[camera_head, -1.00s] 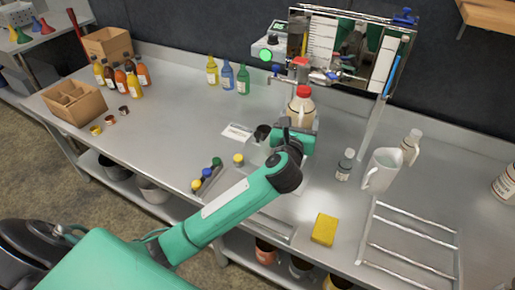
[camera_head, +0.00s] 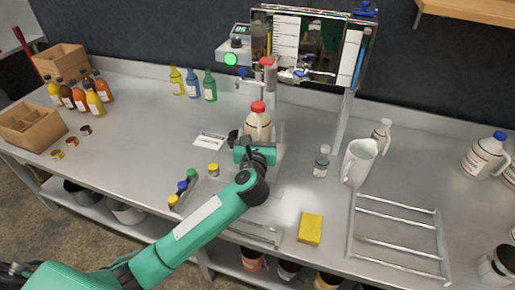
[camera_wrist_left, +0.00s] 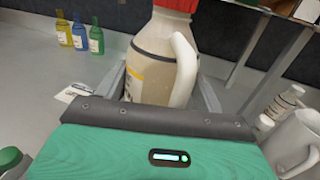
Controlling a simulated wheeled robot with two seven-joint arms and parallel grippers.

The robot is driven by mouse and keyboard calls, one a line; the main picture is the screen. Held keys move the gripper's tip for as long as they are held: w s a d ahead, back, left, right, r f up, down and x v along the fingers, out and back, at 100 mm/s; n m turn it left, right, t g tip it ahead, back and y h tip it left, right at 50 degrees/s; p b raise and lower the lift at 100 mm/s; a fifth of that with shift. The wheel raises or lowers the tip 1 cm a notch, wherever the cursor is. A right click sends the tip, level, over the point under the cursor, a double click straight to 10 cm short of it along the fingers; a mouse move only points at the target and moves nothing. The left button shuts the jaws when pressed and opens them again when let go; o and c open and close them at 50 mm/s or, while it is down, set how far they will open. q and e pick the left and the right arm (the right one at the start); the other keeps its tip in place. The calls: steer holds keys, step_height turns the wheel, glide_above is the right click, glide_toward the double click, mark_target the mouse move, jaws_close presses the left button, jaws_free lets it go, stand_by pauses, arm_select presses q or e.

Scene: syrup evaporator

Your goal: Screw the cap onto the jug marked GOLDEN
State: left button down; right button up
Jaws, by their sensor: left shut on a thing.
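A cream jug (camera_head: 257,127) with a white handle and a red cap (camera_head: 258,106) on top stands upright near the middle of the counter, in front of the spout. In the left wrist view the jug (camera_wrist_left: 152,65) fills the centre and its handle faces right. Its label is only partly seen and I cannot read it. The red cap (camera_wrist_left: 176,4) is cut off by the top edge; I cannot tell how tight it sits. My left gripper (camera_head: 257,140) is shut on the jug, one finger along each side of its body. My right gripper is not in view.
A metal evaporator (camera_head: 312,45) with a spout stands behind the jug. A small bottle (camera_head: 321,161), a white pitcher (camera_head: 358,162) and a wire rack (camera_head: 398,235) are to the right. A yellow sponge (camera_head: 310,228) lies in front. Small capped items (camera_head: 182,187) are left of my arm.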

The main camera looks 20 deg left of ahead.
arm_select(q)
steer(key=shift+f, duration=0.25)
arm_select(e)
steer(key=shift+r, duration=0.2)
arm_select(q)
step_height(320, 180, down, 3)
steer(key=shift+r, duration=0.2)
steer(key=shift+f+b, duration=0.3)
steer(key=shift+f, duration=0.5)
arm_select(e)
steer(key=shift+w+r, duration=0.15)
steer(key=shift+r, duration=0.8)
arm_select(q)
steer(key=shift+f, duration=0.1)
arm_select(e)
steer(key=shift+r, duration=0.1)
